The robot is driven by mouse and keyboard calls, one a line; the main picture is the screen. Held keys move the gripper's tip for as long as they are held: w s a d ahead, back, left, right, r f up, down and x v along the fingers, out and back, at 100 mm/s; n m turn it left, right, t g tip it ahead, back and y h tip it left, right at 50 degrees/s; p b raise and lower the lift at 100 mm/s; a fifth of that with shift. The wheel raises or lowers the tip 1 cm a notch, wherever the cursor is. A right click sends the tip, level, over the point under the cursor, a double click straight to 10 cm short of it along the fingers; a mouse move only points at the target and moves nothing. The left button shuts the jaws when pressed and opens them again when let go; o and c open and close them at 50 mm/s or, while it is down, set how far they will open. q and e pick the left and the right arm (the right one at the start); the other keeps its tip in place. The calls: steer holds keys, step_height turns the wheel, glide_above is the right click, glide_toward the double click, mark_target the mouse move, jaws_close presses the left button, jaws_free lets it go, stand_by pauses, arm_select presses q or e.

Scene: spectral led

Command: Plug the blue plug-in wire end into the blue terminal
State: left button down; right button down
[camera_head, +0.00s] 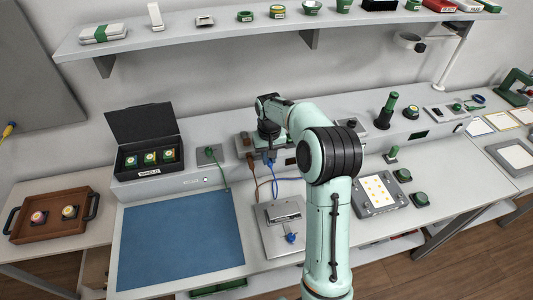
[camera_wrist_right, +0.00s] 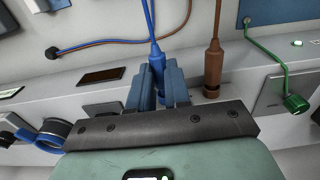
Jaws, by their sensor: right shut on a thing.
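My right gripper (camera_wrist_right: 158,80) is shut on the blue plug-in wire end (camera_wrist_right: 157,55), with one finger on each side of it. The blue wire runs off the plug toward the top of the wrist view. In the head view the blue plug (camera_head: 269,158) hangs just below my right gripper (camera_head: 268,140), at the front of the raised grey ledge. The fingers and gripper body hide the plug's tip and the blue terminal, so I cannot tell whether the plug is seated. My left gripper is not in view.
A brown plug (camera_wrist_right: 212,68) stands close beside the gripper. A green plug (camera_wrist_right: 295,103) with its wire is farther right in the wrist view. In the head view, a blue mat (camera_head: 180,245) and a metal plate device (camera_head: 275,240) lie in front of the ledge.

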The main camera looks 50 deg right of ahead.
steer(key=shift+w+d, duration=0.15)
steer(key=shift+w, duration=0.1)
steer(key=c, duration=1)
jaws_free()
step_height(320, 180, up, 13)
steer(key=shift+r, duration=0.2)
